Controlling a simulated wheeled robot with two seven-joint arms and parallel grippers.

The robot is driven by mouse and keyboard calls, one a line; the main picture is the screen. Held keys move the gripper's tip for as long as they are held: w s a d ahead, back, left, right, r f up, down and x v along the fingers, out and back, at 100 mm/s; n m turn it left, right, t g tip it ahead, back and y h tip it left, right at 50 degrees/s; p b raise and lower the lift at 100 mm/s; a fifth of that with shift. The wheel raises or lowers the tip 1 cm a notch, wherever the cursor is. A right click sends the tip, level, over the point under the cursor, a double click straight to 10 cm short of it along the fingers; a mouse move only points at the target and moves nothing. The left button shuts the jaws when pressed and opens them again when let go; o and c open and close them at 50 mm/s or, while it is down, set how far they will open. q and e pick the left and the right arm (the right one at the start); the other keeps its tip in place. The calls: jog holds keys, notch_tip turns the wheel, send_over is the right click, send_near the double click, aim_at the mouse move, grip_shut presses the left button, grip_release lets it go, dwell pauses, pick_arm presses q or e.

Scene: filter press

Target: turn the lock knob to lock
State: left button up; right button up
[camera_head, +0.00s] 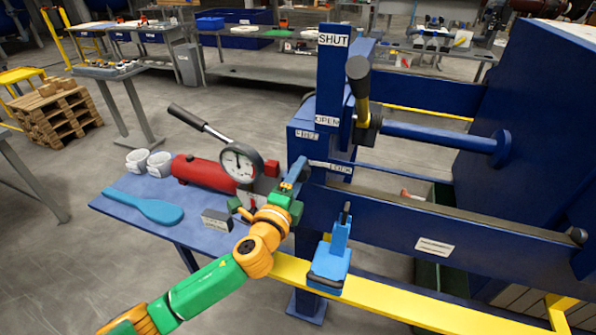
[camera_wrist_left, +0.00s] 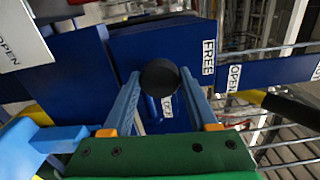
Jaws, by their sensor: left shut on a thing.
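The lock knob (camera_wrist_left: 160,77) is a dark round knob on the blue press frame in the left wrist view. A partly covered white label (camera_wrist_left: 167,106) sits just below it, and a FREE label (camera_wrist_left: 209,57) is to its right. My left gripper (camera_head: 294,178) is at the blue post of the press in the head view, beside the LOCK label (camera_head: 331,167). In the left wrist view its two light-blue fingers are on either side of the knob, shut on it. The gripper hides the knob in the head view. My right gripper does not show.
A black-and-yellow lever (camera_head: 359,92) stands on the post above, by SHUT and OPEN labels. A blue tool (camera_head: 330,262) hangs at the yellow rail right of my arm. The blue side table (camera_head: 125,192) holds a red pump (camera_head: 203,172), a gauge and a paddle (camera_head: 145,207).

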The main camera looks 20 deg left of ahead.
pick_arm(q)
jog(key=shift+f+m, duration=0.1)
jog(key=shift+m, duration=0.5)
jog(key=o, duration=1.4)
jog(key=shift+c, duration=0.2)
jog(key=s+b, duration=0.1)
jog(key=s, duration=0.6)
jog(key=shift+a, duration=0.15)
